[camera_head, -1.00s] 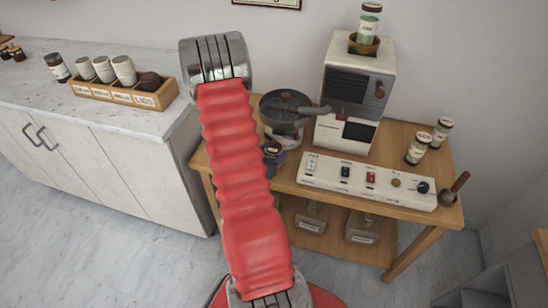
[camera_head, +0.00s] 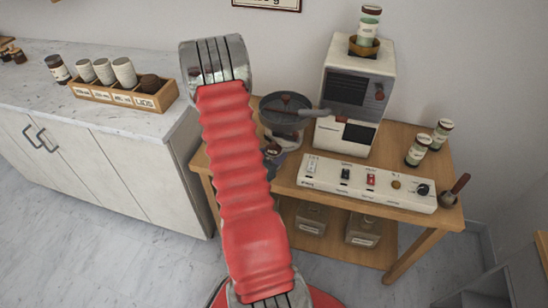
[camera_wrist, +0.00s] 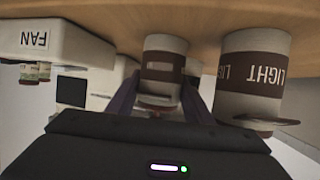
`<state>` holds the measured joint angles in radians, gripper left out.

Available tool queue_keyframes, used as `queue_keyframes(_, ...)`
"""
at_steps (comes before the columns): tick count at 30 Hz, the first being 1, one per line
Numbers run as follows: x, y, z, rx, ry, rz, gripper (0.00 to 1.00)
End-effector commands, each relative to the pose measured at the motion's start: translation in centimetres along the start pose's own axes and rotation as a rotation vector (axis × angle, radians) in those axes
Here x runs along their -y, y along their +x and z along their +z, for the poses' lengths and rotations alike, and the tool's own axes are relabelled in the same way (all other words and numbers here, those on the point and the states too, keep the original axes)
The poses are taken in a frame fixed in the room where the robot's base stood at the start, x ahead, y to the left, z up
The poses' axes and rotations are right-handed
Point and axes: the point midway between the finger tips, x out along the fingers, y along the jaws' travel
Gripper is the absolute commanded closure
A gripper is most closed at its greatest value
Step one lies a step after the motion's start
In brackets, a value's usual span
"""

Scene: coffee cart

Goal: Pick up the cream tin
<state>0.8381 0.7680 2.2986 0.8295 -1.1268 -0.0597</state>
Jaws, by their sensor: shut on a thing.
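In the wrist view, which is upside down, the cream tin (camera_wrist: 163,45) has a pale body and a brown band. It sits between the two dark purple fingers of my gripper (camera_wrist: 160,103), which is shut on it. Its label is too small to read. It is at or very close to the wooden surface; I cannot tell if they touch. A larger-looking pale tin marked LIGHT (camera_wrist: 252,100) is close beside my right finger. In the head view my red arm hides most of the gripper and the held tin.
The wooden cart (camera_head: 408,250) carries a white switch panel (camera_head: 330,178), a coffee machine (camera_head: 338,135), a dark round pan (camera_head: 283,108) with a handle, and two jars (camera_head: 417,150) at right. A white counter (camera_head: 130,118) with a cup box (camera_head: 120,98) stands at left.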

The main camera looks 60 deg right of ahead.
Motion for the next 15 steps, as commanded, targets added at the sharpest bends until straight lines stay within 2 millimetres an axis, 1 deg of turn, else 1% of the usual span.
queue_keyframes(8,0.0,-0.3,-0.8,-0.002,0.001,0.0,0.85)
queue_keyframes(15,0.1,-1.2,-3.0,-0.003,0.002,-0.001,0.85)
